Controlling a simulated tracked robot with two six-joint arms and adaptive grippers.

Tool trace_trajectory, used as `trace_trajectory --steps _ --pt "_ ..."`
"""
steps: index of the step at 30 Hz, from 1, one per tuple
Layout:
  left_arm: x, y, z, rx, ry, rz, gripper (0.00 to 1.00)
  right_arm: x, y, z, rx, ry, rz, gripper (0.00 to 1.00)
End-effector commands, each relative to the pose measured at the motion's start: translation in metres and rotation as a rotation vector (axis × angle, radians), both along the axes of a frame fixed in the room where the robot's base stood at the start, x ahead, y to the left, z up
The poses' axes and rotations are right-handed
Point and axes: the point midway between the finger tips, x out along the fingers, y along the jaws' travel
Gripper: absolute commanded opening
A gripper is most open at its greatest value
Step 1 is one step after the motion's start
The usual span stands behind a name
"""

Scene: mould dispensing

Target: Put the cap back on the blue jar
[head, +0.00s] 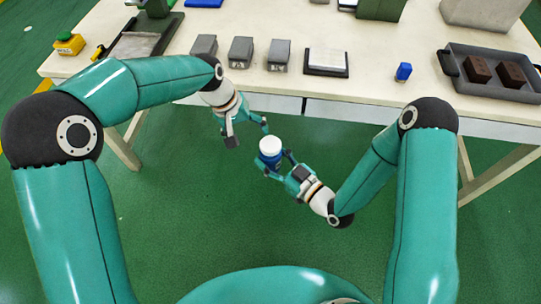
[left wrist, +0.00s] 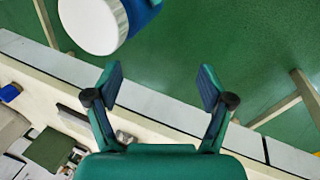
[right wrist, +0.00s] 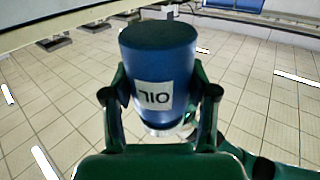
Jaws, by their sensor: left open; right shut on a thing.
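The blue jar (head: 270,160) is held upright in the air in front of the table, in my right gripper (head: 277,166). In the right wrist view the jar (right wrist: 160,62) shows a white label reading OIL, upside down, between the two fingers. The white cap (head: 270,145) sits on top of the jar; how tightly cannot be seen. In the left wrist view the cap (left wrist: 92,24) fills the top left, with blue jar beside it. My left gripper (head: 248,131) is open and empty, a little above and left of the jar, apart from the cap.
The white table (head: 330,88) runs behind both grippers. On it stand several grey blocks (head: 240,50), a small scale (head: 326,62), a small blue object (head: 403,71) and a grey tray (head: 495,92) with dark cubes. The space around the jar is open above the green floor.

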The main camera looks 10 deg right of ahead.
Motion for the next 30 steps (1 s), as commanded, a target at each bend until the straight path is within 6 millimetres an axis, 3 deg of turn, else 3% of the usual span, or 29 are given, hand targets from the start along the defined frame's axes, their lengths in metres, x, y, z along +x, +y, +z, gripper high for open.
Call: trace_trajectory --steps 1,3,8,10,13,18,21,24,30 --pt "-0.006 0.015 -0.032 -0.015 0.019 0.037 0.81 0.000 0.000 0.001 0.001 -0.002 0.000 0.00" --pt "-0.012 0.033 -0.067 -0.041 0.013 0.092 0.81 0.000 0.000 0.001 0.001 -0.002 0.000 0.00" --pt "-0.041 0.077 -0.136 -0.074 -0.007 0.235 0.81 0.000 0.000 0.001 0.001 -0.002 0.000 0.00" --pt "-0.059 0.097 -0.161 -0.075 -0.018 0.301 0.81 0.000 0.000 0.001 0.001 -0.002 0.000 0.00" --pt "-0.114 0.102 -0.196 -0.057 0.017 0.257 0.81 0.000 0.000 0.001 0.001 -0.002 0.000 0.00" --pt "-0.185 0.110 -0.221 -0.046 0.050 0.219 0.81 0.000 0.000 0.001 0.001 -0.002 0.000 0.00" --pt "-0.211 0.111 -0.226 -0.046 0.059 0.207 0.81 0.000 0.000 0.001 0.001 -0.002 0.000 0.00" --pt "-0.225 0.113 -0.227 -0.046 0.066 0.199 0.81 0.000 0.000 0.001 0.001 -0.002 0.000 0.00" --pt "-0.230 0.114 -0.228 -0.046 0.065 0.195 0.81 0.000 0.000 0.001 0.001 -0.002 0.000 0.00"
